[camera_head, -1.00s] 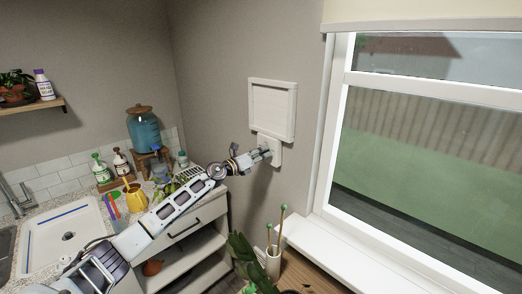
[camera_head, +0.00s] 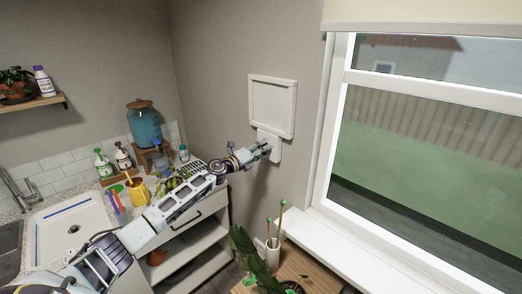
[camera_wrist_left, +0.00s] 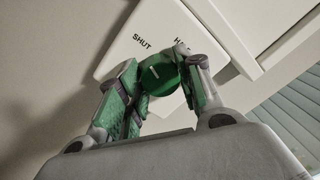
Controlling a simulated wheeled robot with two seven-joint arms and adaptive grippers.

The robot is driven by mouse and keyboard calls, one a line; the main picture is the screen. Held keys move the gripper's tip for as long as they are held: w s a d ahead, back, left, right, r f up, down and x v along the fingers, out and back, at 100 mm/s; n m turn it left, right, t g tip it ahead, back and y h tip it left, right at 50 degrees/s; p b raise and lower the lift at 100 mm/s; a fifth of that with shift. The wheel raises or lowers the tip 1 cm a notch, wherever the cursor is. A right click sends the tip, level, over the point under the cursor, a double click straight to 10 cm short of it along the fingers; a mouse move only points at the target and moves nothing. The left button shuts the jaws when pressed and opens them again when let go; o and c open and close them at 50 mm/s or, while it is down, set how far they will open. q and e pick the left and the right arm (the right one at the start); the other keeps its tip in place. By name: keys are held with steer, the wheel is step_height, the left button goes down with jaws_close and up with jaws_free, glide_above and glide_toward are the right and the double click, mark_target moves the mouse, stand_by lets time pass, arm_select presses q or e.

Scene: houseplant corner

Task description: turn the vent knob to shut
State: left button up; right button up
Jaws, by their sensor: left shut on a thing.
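The vent knob (camera_wrist_left: 165,76) is a green round knob with a short white mark, on a white plate (camera_wrist_left: 112,62). The plate reads SHUT at upper left of the knob and a partly hidden word starting with HA at upper right. The white mark sits on the left part of the knob's face. My left gripper (camera_wrist_left: 158,88) is shut on the knob, one finger on each side. In the head view the gripper (camera_head: 262,150) reaches the white plate below the square vent (camera_head: 272,105) and hides the knob. My right gripper is out of view.
The window (camera_head: 430,150) and its sill (camera_head: 345,245) are to the right. A white pot with green-tipped sticks (camera_head: 273,255) and a leafy plant (camera_head: 250,262) stand below the arm. The counter at left holds a sink (camera_head: 45,235), bottles and a yellow can (camera_head: 138,192).

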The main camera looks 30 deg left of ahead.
arm_select(q)
steer(key=shift+f, duration=0.1)
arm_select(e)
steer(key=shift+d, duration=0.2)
arm_select(q)
steer(key=o, duration=1)
steer(key=shift+o, duration=0.2)
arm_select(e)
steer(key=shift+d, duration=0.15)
arm_select(q)
steer(key=v, duration=1.2)
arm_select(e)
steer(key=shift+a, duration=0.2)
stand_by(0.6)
